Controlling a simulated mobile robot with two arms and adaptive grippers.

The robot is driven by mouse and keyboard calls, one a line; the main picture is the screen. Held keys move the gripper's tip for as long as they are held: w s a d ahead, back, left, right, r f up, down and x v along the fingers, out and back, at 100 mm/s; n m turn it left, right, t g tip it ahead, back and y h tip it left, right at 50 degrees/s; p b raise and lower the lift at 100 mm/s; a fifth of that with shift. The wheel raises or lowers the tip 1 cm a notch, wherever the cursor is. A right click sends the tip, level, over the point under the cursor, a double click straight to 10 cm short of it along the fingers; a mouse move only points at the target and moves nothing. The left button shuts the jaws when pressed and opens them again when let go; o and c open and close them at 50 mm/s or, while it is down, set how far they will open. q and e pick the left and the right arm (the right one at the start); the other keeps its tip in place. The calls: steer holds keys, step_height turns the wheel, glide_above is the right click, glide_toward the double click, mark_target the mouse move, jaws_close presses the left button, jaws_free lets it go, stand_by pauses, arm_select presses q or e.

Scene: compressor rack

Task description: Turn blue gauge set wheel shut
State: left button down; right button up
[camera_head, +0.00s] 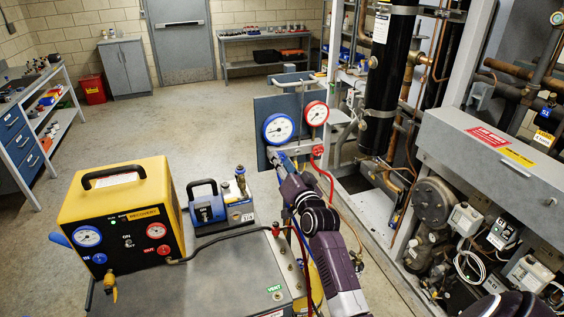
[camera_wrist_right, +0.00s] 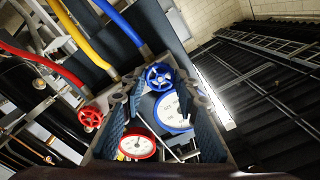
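The gauge set hangs on a dark blue board (camera_head: 264,108), with a blue-rimmed gauge (camera_head: 279,129) and a red-rimmed gauge (camera_head: 316,113). Its blue wheel (camera_wrist_right: 159,76) shows in the right wrist view, ahead of and between the fingertips. In the head view, the gripper and arm hide most of that area. The red wheel (camera_wrist_right: 90,118) lies left of the fingers in the wrist view; it also shows in the head view (camera_head: 318,150). My right gripper (camera_wrist_right: 158,90) is open, with its fingers spread either side of the blue wheel; contact cannot be told. My left gripper is out of view.
Blue, yellow and red hoses (camera_wrist_right: 81,38) run close to the wheels. A yellow recovery machine (camera_head: 118,205) and a blue pump (camera_head: 207,207) stand on a grey cart top (camera_head: 235,275). The compressor rack (camera_head: 490,150) fills the right. Open floor lies behind the cart.

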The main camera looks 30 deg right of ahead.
steer(key=o, duration=0.4)
steer(key=shift+f, duration=0.1)
steer(key=v, duration=1.2)
